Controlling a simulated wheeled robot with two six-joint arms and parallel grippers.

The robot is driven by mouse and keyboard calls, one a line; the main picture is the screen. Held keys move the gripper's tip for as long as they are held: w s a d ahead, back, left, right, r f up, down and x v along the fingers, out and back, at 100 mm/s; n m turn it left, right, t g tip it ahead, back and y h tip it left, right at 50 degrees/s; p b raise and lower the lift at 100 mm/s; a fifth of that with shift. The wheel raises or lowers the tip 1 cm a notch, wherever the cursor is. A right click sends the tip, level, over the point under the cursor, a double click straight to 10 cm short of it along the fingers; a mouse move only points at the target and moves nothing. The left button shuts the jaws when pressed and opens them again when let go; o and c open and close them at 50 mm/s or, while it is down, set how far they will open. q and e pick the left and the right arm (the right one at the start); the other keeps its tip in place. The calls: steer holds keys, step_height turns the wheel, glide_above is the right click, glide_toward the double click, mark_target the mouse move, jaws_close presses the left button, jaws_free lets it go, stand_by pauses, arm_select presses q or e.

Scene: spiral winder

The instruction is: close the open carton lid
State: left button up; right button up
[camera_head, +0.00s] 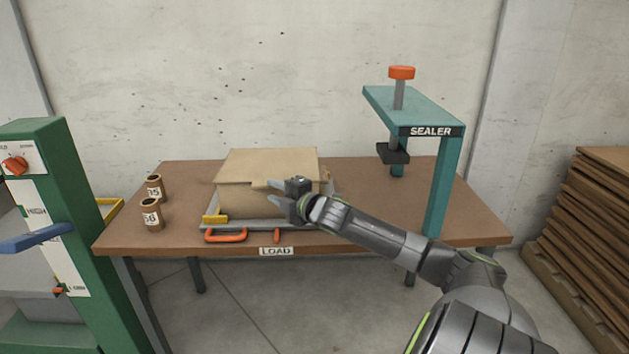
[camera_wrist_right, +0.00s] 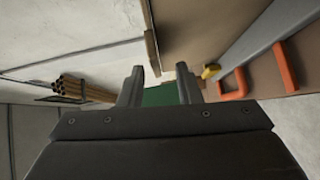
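The cardboard carton (camera_head: 240,203) sits on a grey tray (camera_head: 243,227) on the table. Its lid (camera_head: 268,165) lies over the top, with its front edge along the front wall. I cannot tell whether it is flush. My right gripper (camera_head: 272,192) is at the carton's front right, fingers pointing left and apart, with nothing between them. It hides part of the front wall and lid edge. In the right wrist view the open fingers (camera_wrist_right: 160,88) show beside the carton wall (camera_wrist_right: 195,30); contact is unclear. My left gripper is not in view.
Two numbered brown cylinders (camera_head: 152,215) stand left of the tray. Orange handles (camera_head: 226,236) are at its front. A teal sealer press (camera_head: 450,185) stands on the right. A green machine (camera_head: 45,150) is at the far left. Bare tabletop (camera_head: 375,205) lies between carton and sealer.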

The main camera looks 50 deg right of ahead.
arm_select(q)
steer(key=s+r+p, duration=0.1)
steer(key=p, duration=0.1)
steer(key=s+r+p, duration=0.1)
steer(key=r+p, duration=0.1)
steer(key=p, duration=0.1)
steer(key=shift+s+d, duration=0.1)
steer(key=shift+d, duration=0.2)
arm_select(e)
steer(key=s+a, duration=0.1)
steer(key=s, duration=1.3)
steer(key=shift+r, duration=0.45)
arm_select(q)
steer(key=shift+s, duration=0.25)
